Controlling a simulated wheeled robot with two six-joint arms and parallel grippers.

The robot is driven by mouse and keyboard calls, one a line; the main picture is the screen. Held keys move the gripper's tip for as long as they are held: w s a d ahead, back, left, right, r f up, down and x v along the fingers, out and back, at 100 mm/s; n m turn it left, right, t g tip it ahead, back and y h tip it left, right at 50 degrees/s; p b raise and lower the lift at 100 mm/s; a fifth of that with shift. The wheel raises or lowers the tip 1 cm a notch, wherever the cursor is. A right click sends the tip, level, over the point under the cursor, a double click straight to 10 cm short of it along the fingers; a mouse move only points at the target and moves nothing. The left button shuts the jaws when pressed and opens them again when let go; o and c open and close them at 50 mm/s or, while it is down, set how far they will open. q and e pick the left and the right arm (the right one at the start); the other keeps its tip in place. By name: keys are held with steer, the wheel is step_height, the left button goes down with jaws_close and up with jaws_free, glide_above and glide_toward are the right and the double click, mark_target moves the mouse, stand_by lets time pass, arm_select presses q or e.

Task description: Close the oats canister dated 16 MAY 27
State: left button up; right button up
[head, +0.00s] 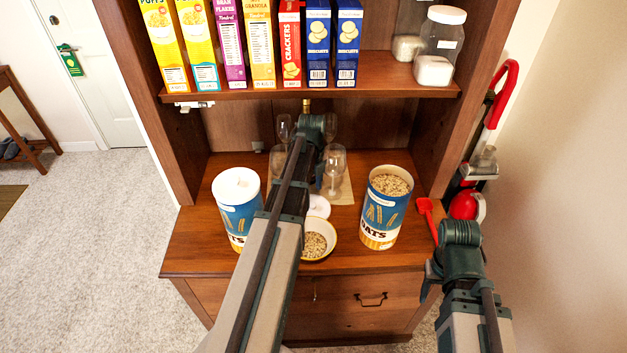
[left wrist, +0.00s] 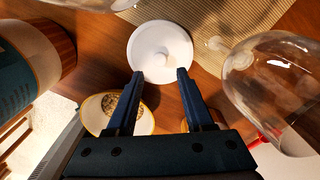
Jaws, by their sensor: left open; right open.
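Two blue, white and yellow oats canisters stand on the hutch counter. The left canister (head: 238,215) has a white top. The right canister (head: 386,215) is open and full of oats to near the rim. I cannot read a date on either. A loose white round lid (head: 319,207) with a raised centre lies on the counter between them, partly hidden by my arm. In the left wrist view the lid (left wrist: 160,52) lies just beyond my open, empty left gripper (left wrist: 160,75). My left gripper (head: 313,135) reaches over the counter. My right gripper (head: 430,283) is open at the counter's right front.
A bowl of oats (head: 316,240) stands in front of the lid. Wine glasses (head: 335,165) stand behind, on a mat (head: 346,190); one glass (left wrist: 275,85) is close to my left gripper. A red scoop (head: 426,215) lies right. A shelf (head: 310,88) with cereal boxes overhangs the counter.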

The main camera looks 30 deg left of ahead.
mark_target(312, 204)
arm_select(q)
steer(key=shift+f+b, duration=2.25)
steer(key=shift+b, duration=0.05)
steer(key=shift+s+f, duration=0.1)
steer(key=shift+f+b, duration=1.3)
steer(key=shift+b, duration=0.1)
steer(key=shift+r, duration=0.15)
jaws_close()
